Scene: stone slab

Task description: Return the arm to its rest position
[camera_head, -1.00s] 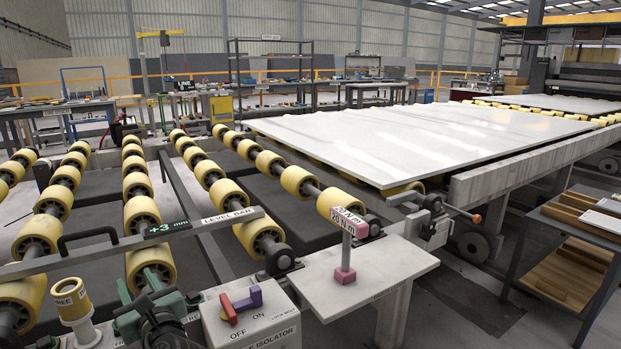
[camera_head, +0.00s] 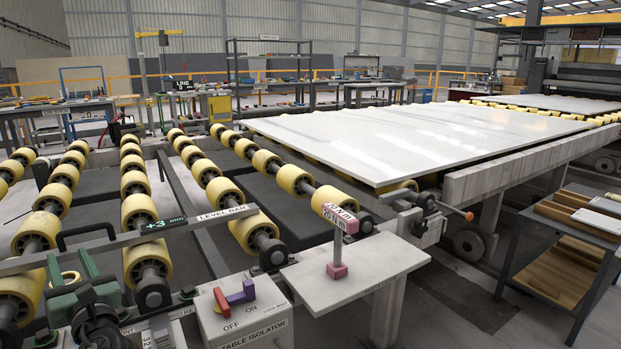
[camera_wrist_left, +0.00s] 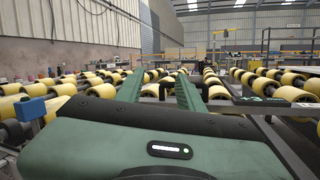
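My left gripper (camera_head: 69,256) is at the lower left of the head view, with two green fingers pointing up and away. A yellow ring-shaped piece (camera_head: 72,277) shows partly behind the fingers. My right gripper is not in view.
The level bar (camera_head: 225,214) crosses just beyond the gripper, with yellow rollers (camera_head: 140,210) behind it. A torque-marked post (camera_head: 338,250) stands on a pale plate (camera_head: 385,262). A white slab (camera_head: 400,140) lies at right. A blue block (camera_wrist_left: 33,108) shows left in the wrist view.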

